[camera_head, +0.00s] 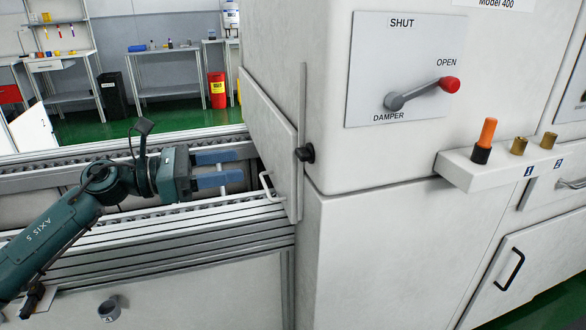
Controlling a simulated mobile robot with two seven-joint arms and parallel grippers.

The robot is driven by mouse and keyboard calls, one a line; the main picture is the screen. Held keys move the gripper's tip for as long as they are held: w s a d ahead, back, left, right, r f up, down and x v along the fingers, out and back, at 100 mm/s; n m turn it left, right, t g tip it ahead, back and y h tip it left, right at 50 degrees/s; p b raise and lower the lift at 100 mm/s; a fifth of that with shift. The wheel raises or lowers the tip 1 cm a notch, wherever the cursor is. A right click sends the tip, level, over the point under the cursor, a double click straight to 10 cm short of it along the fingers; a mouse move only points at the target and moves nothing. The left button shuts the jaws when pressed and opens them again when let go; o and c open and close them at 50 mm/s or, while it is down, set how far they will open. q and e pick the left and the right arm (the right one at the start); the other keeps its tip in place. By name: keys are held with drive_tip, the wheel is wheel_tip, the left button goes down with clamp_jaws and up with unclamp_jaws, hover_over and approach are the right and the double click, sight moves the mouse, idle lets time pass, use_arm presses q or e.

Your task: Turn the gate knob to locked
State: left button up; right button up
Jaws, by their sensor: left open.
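The gate (268,135) is a pale panel at the left side of the white machine, with a light bar handle (266,186) low on it. A small black knob (305,153), which looks like the gate knob, sits at the machine's corner beside the gate's edge. I cannot read its position, and I see no lock marking. My left gripper (226,168) is open and empty over the conveyor. Its two blue-grey fingers point right towards the gate handle, apart from it, and stand left of the knob. My right gripper is out of view.
The conveyor (140,238) runs along the left and ends at the gate. A red-tipped damper lever (425,90) is on the machine's front panel, its tip near OPEN. A shelf (470,172) at right holds an orange-handled plug (487,135) and two brass fittings.

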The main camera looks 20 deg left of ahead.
sight(298, 155)
use_arm(q)
drive_tip(key=p+x, duration=0.2)
drive_tip(key=x, duration=0.9)
drive_tip(key=shift+r+p, duration=0.15)
drive_tip(key=shift+p, duration=0.2)
drive_tip(key=shift+x, duration=0.8)
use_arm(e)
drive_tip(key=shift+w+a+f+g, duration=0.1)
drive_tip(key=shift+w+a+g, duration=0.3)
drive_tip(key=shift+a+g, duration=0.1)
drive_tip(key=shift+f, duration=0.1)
use_arm(q)
drive_tip(key=c, duration=1)
